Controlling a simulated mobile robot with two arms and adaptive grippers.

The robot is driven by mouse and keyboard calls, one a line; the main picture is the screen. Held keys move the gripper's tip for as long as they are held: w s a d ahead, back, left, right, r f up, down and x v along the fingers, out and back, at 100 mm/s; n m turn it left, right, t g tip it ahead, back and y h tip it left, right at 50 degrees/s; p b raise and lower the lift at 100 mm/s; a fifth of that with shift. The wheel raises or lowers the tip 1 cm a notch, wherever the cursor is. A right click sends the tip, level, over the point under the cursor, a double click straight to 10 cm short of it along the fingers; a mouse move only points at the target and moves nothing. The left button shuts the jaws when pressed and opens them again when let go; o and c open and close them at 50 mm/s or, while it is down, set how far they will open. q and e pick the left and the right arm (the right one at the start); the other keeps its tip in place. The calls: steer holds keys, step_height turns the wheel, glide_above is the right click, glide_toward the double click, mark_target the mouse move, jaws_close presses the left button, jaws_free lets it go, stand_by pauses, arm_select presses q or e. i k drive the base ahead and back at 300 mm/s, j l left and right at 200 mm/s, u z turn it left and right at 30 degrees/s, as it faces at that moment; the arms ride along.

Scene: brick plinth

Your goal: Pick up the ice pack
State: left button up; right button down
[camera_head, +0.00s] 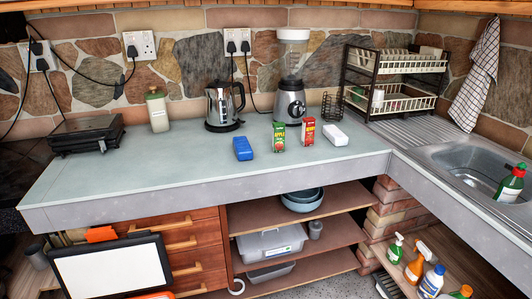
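A white rounded block (335,135) lies right of the red carton. Neither of my grippers is in view.
Behind the blue block stand a kettle (222,107) and a blender (290,101). A black appliance (86,134) and a jar (157,111) stand at the left. A dish rack (397,64) and sink (475,165) are at the right. The counter in front of the block is clear.

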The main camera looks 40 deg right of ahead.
mark_target(331, 132)
steer(key=z, duration=1.05)
